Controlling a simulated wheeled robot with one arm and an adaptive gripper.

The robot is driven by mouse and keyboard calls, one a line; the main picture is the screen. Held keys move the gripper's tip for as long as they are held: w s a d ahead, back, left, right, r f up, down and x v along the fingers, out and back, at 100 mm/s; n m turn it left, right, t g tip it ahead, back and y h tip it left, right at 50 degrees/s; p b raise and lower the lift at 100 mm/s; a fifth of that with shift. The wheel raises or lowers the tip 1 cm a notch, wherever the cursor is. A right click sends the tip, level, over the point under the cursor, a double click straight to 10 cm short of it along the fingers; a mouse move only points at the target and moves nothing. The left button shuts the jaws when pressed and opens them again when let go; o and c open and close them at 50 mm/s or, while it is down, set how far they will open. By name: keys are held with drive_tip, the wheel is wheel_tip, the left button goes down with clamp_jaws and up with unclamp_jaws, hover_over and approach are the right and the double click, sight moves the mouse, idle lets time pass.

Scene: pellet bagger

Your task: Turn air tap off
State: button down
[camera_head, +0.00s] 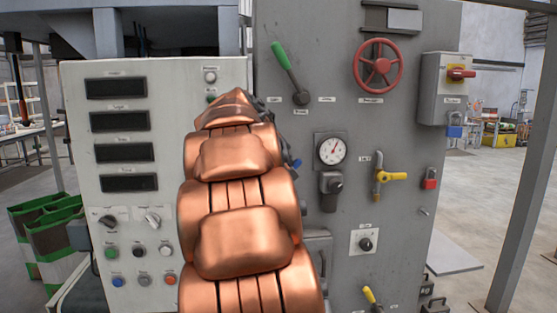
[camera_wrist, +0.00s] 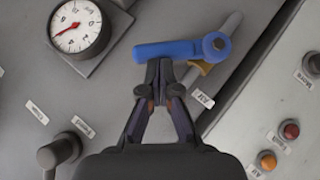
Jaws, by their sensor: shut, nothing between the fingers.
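The air tap has a blue lever handle (camera_wrist: 175,50) in the wrist view. Its pivot end is at the right, and the handle points left, slanting across the short grey pipe (camera_wrist: 228,32) behind it. A label reading AIR (camera_wrist: 203,98) is just below. My gripper (camera_wrist: 160,70) is shut and empty. Its fingertips are at the lower edge of the blue handle, near its middle; they seem to touch it, but I cannot tell for sure.
A pressure gauge (camera_head: 332,150) is right of the tap in the head view, with a dark knob (camera_head: 331,188) below it. A green-handled lever (camera_head: 285,60), a red handwheel (camera_head: 378,66) and a yellow valve handle (camera_head: 392,176) are also on the grey panel.

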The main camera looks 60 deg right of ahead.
sight(300, 166)
drive_tip(key=s+d+m+t+y, duration=0.1)
drive_tip(key=s+f+m+t+y+b, duration=0.1)
drive_tip(key=shift+d+f+t+y, duration=0.3)
drive_tip(key=shift+d, duration=0.05)
drive_tip(key=shift+s+d+f+m+t+y+b, duration=0.3)
drive_tip(key=shift+f+m+t+y, duration=0.15)
drive_tip(key=shift+t+y, duration=0.1)
drive_tip(key=shift+s+d+f+m+t+y+b, duration=0.15)
drive_tip(key=shift+s+f+m+t+y+b, duration=0.15)
drive_tip(key=shift+f+t+y, duration=0.2)
drive_tip(key=shift+r, duration=0.2)
drive_tip(key=shift+r+p, duration=0.55)
drive_tip(key=shift+r, duration=0.5)
drive_tip(key=w+d+r+v, duration=0.1)
drive_tip(key=v, duration=1.1)
drive_tip(key=shift+r, duration=0.45)
drive_tip(key=shift+w+a, duration=0.1)
